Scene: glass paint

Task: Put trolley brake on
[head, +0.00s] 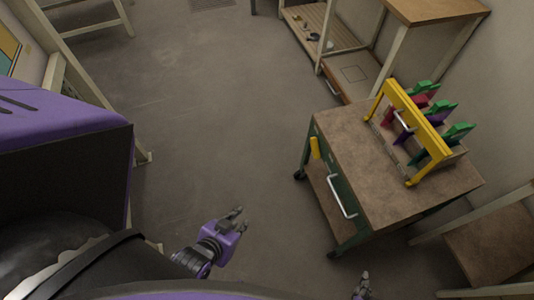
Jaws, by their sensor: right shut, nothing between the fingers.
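The trolley (346,137) stands on the right, with a brown top, dark green frame, lower shelf and dark castors. A white bar handle (342,197) is on its near left side. A small yellow piece (315,148) sits on that side near the far left corner; I cannot tell whether it is the brake. My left gripper (241,219) is purple and open, with its fingertips apart, empty over the floor left of the trolley. My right gripper (364,275) shows only in part at the bottom edge, shut and empty, below the trolley's near end in the picture.
A yellow rack (412,125) on the trolley holds green, red and purple tools. A wooden shelf unit (309,38) and a table (435,10) stand at the back right. A low bench (492,248) is at lower right. The middle floor is clear.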

